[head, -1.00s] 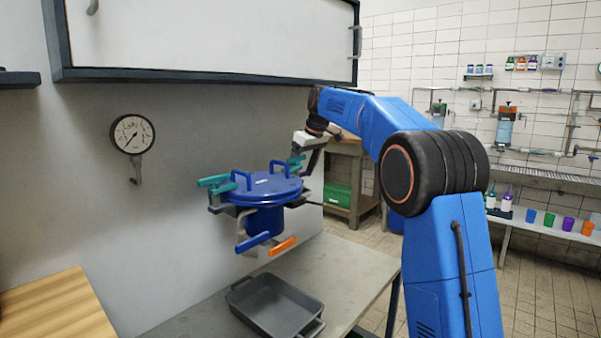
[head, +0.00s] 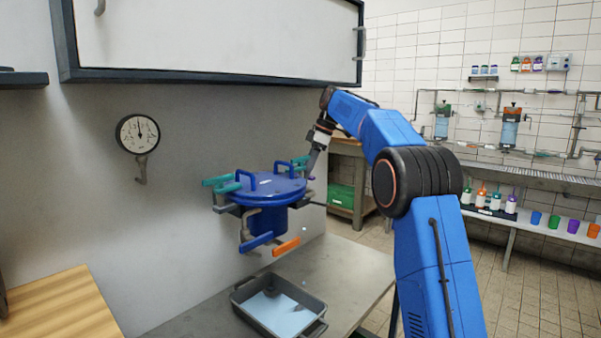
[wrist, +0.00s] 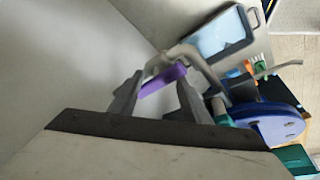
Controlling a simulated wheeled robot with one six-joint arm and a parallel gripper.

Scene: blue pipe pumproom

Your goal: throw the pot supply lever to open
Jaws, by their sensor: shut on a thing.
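A blue lidded pot (head: 266,218) is mounted at the wall, with teal clamps (head: 221,181) at its rim. A blue handle (head: 256,242) and an orange handle (head: 286,247) show below it. A purple lever handle (wrist: 164,82) sits on a pale pipe in the wrist view. My gripper (wrist: 160,83) has its fingers on either side of this handle and is shut on it. In the head view my gripper (head: 312,172) is at the pot's right side, where only a speck of purple shows. I see no label naming the supply lever.
A grey tray (head: 240,300) holding pale blue liquid stands on the bench below the pot. A round gauge (head: 137,134) hangs on the wall at left. A white cabinet (head: 210,40) overhangs the pot. A wooden top (head: 55,310) is at lower left.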

